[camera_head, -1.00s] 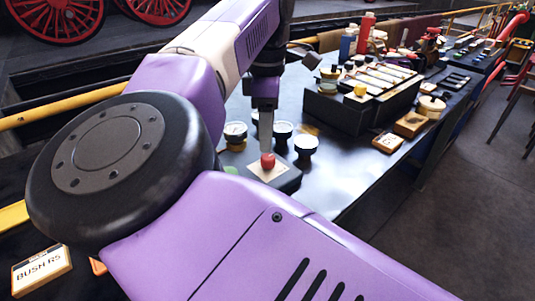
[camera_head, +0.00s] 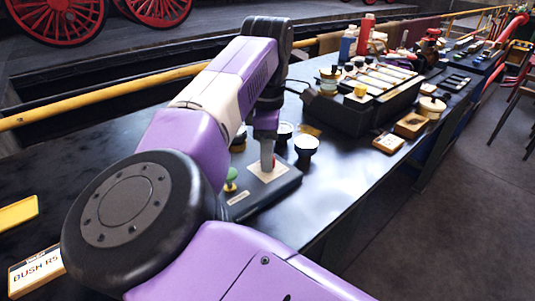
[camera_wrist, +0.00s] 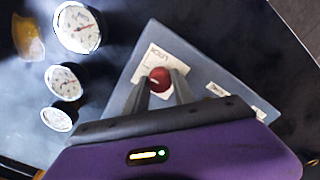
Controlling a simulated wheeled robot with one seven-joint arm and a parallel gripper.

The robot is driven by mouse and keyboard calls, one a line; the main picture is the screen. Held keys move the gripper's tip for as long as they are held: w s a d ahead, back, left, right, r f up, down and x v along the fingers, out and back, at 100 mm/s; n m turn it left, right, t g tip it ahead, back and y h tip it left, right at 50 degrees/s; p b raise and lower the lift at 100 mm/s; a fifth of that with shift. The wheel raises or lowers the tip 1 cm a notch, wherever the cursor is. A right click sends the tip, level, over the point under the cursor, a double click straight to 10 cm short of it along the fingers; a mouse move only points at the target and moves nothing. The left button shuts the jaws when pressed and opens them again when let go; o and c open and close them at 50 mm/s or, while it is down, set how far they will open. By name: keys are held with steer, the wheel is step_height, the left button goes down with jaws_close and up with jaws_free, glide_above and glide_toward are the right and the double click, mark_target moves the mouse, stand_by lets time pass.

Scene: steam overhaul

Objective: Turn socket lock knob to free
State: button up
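The red lock knob (camera_wrist: 159,79) sits on a white label plate on a dark grey block (camera_wrist: 205,68). The block (camera_head: 250,203) lies on the black bench in the head view, where the knob is mostly hidden behind my fingers. My gripper (camera_wrist: 161,82) is down at the knob, one finger on each side. In the wrist view the fingertips are close to the knob's edges, and I cannot tell whether they touch it. In the head view my gripper (camera_head: 267,163) points straight down onto the plate.
A green-topped knob (camera_head: 231,178) stands on the same block, left of my gripper. Round gauges (camera_wrist: 78,27) stand close by on the bench. A dark rack (camera_head: 340,110) stands behind right. A BUSH R5 sign (camera_head: 37,270) is at lower left. The front right bench top is clear.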

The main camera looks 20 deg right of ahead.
jaws_close()
steer(key=n+p, duration=0.1)
steer(key=n, duration=0.3)
steer(key=shift+r, duration=0.1)
steer(key=n+p, duration=0.1)
steer(key=n, duration=0.3)
steer(key=shift+n+p, duration=0.3)
steer(key=n, duration=0.4)
steer(key=shift+p, duration=0.35)
steer(key=n, duration=0.5)
steer(key=shift+p, duration=0.3)
steer(key=shift+n, duration=0.3)
